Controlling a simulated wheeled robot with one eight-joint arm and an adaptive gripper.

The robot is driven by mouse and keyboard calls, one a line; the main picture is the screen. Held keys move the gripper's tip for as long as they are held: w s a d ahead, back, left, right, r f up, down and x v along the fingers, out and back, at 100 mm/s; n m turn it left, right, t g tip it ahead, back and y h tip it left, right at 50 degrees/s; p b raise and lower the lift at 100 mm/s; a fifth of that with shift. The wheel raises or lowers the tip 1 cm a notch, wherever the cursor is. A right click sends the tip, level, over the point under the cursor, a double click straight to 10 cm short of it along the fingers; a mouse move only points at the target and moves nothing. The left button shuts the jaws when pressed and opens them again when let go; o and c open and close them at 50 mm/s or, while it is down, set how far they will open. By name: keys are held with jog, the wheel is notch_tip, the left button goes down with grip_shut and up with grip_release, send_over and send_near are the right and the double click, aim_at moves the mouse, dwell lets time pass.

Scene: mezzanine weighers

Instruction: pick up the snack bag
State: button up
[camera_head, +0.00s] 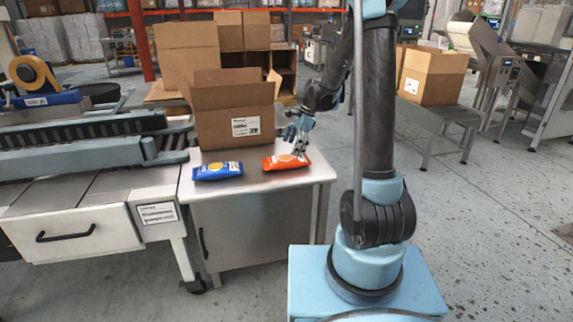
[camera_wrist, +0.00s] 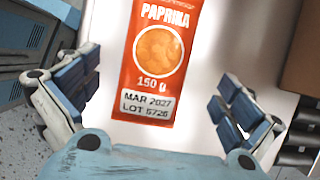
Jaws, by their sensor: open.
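An orange snack bag (camera_head: 286,162) lies flat on the small metal table, near its right end. In the wrist view the orange bag (camera_wrist: 157,60) reads "PAPRIKA" and "150 g", with a date label; its top end is cut off by the frame. My gripper (camera_head: 299,143) is just above the orange bag. In the wrist view my gripper (camera_wrist: 155,100) is open, with one finger to each side of the bag and apart from it. A blue snack bag (camera_head: 217,170) lies on the same table, to the left of the orange one.
An open cardboard box (camera_head: 232,115) stands right behind the bags on the metal table (camera_head: 255,185). A conveyor (camera_head: 80,150) adjoins the table at the left. More boxes stand behind. The floor to the right of my base is clear.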

aim_at(289, 157)
jog(key=shift+d+x, duration=0.15)
jog(key=shift+x, duration=1.2)
jog(key=shift+d+x, duration=0.1)
jog(key=shift+x, duration=1.25)
jog(key=shift+s+f, duration=0.1)
jog(key=shift+s, duration=0.05)
jog(key=c, duration=1.2)
